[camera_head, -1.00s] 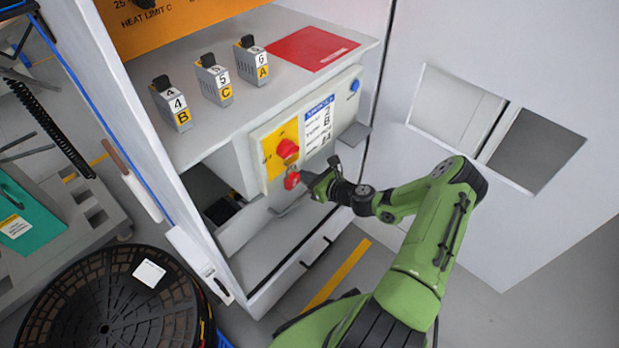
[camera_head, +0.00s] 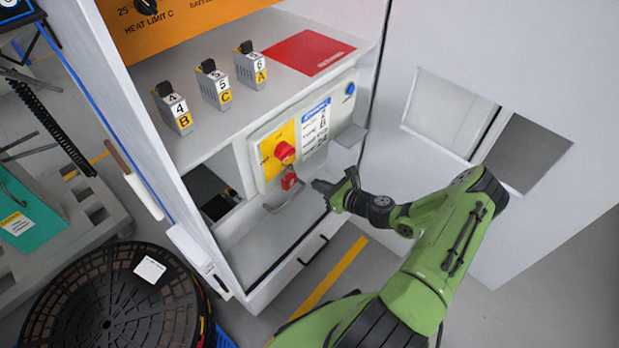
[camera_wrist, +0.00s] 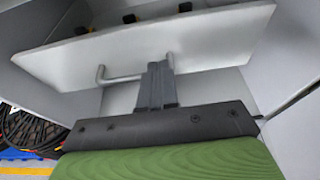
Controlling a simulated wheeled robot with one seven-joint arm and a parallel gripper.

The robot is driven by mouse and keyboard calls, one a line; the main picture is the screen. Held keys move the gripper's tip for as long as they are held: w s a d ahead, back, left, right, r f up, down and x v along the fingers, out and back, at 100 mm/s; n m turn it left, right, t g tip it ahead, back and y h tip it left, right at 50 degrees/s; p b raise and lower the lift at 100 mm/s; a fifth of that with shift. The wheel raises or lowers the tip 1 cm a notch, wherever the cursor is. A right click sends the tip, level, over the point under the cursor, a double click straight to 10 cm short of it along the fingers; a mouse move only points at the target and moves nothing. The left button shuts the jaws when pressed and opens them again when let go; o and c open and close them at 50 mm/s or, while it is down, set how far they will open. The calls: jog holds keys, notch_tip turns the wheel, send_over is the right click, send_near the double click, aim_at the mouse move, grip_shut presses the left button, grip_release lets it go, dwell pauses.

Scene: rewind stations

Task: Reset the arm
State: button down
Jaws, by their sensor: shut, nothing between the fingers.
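My green arm (camera_head: 440,255) reaches in from the lower right in the head view. Its dark gripper (camera_head: 318,186) is in front of the open cabinet, to the right of and apart from the red padlock (camera_head: 290,181) under the red rotary switch (camera_head: 285,152). In the wrist view my gripper's fingers (camera_wrist: 157,70) are together, with nothing between them. Behind them is a pale panel with a bar handle (camera_wrist: 118,79); the fingers hide part of the handle.
A black reel (camera_head: 105,310) lies lower left. Open floor shows at lower right.

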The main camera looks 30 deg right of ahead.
jog(key=p+v, duration=0.1)
jog(key=v, duration=0.4)
jog(key=shift+s+d, duration=0.1)
jog(key=shift+s, duration=0.2)
